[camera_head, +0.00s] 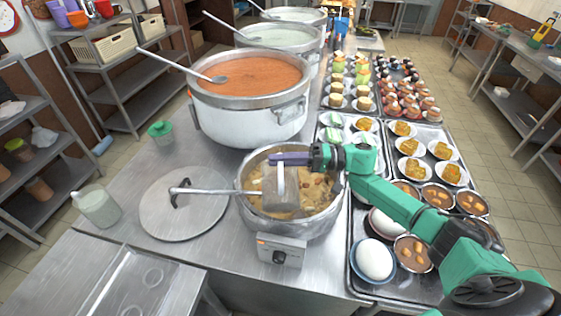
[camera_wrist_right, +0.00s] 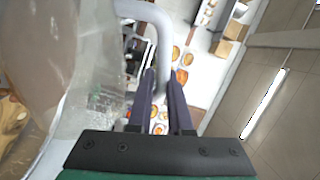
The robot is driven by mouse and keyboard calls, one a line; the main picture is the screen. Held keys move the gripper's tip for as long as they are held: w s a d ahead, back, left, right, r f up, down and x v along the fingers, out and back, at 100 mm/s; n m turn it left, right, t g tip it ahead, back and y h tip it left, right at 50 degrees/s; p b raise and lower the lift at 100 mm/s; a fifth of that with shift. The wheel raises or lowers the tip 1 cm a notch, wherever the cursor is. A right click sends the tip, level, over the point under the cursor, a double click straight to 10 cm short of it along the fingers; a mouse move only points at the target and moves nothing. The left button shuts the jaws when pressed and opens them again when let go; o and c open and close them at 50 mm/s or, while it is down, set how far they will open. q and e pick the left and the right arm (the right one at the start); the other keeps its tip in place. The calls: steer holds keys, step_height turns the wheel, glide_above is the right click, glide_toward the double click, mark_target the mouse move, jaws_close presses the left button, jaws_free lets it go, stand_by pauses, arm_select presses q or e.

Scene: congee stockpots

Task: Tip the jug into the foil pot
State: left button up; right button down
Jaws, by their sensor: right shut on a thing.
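The silvery metal pot (camera_head: 328,215) holds a chunky yellowish stew and stands on a small unit with a black knob. My right gripper (camera_head: 275,159) reaches over the pot from the right, its dark purple fingers shut on the handle of a clear jug (camera_head: 281,190). The jug hangs over the pot's opening; its exact tilt and any liquid inside are hard to tell. In the right wrist view, the clear jug (camera_wrist_right: 85,75) fills the left side, with its grey handle (camera_wrist_right: 158,35) at the fingers (camera_wrist_right: 162,85). My left gripper is out of view.
A ladle (camera_head: 205,190) lies across the pot's left rim. A round lid (camera_head: 185,215) and a clear container (camera_head: 97,205) are to the left. A large pot of orange soup (camera_head: 250,120) stands behind. Trays with bowls and plates (camera_head: 415,255) crowd the right.

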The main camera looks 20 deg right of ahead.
steer(key=shift+w+d+f+m+b, duration=0.15)
steer(key=shift+w+f+m+b, duration=0.15)
steer(key=shift+w+m, duration=0.2)
steer(key=shift+w+d+f+m+b, duration=0.2)
steer(key=shift+w+m+b, duration=0.15)
steer(key=shift+w, duration=0.15)
steer(key=shift+w+d+f+m+b, duration=0.1)
steer(key=shift+w+f+m+b, duration=0.2)
steer(key=shift+w+m, duration=0.2)
steer(key=shift+w+d+r+m+b, duration=0.1)
steer(key=shift+w+d+m+b, duration=0.15)
steer(key=shift+w+m, duration=0.35)
steer(key=shift+w+d+r+m+b, duration=0.15)
steer(key=shift+w+m+b, duration=0.25)
steer(key=shift+w, duration=0.25)
